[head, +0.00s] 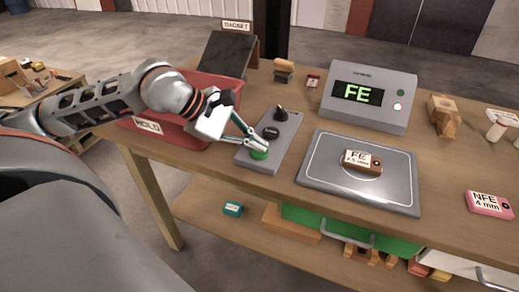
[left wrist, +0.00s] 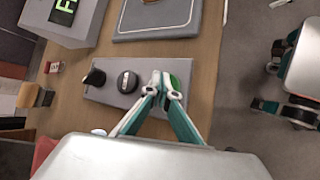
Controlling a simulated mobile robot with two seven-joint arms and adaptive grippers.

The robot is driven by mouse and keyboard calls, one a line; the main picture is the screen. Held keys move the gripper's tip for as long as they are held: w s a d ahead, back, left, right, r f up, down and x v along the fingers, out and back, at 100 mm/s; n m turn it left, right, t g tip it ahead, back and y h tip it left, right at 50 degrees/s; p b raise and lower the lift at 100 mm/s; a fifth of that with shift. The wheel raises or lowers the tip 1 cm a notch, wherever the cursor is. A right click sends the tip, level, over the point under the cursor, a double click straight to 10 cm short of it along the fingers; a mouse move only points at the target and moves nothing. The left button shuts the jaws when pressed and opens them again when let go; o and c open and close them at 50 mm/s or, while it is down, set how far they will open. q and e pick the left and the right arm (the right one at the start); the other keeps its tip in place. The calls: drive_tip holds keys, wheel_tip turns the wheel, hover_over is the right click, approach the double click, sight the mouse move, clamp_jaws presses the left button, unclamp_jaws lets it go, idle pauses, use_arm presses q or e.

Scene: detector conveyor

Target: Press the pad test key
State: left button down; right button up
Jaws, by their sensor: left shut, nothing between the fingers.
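A grey control box (head: 283,128) lies on the table with a black knob, a dark round part and a green button (head: 259,154) at its near end. In the left wrist view the green button (left wrist: 175,80) is partly hidden by my fingers. My left gripper (head: 262,147) is shut and empty, fingertips at the green button; I cannot tell whether they touch it. The grey pad (head: 314,175) lies to the right, bearing a brown block (head: 372,164) labelled FE. Part of my right arm's end (left wrist: 285,85) shows at the right of the left wrist view, its fingers unclear.
A grey detector unit (head: 368,119) with a lit FE display stands behind the pad. A red bin (head: 178,137) labelled HOLD stands left of the box. A pink NFE block (head: 489,205) lies at the right.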

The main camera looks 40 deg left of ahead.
sight(256, 151)
use_arm(q)
drive_tip(key=shift+f, duration=0.1)
idle(0.3)
drive_tip(key=shift+r, duration=0.85)
drive_tip(key=shift+r, duration=2.5)
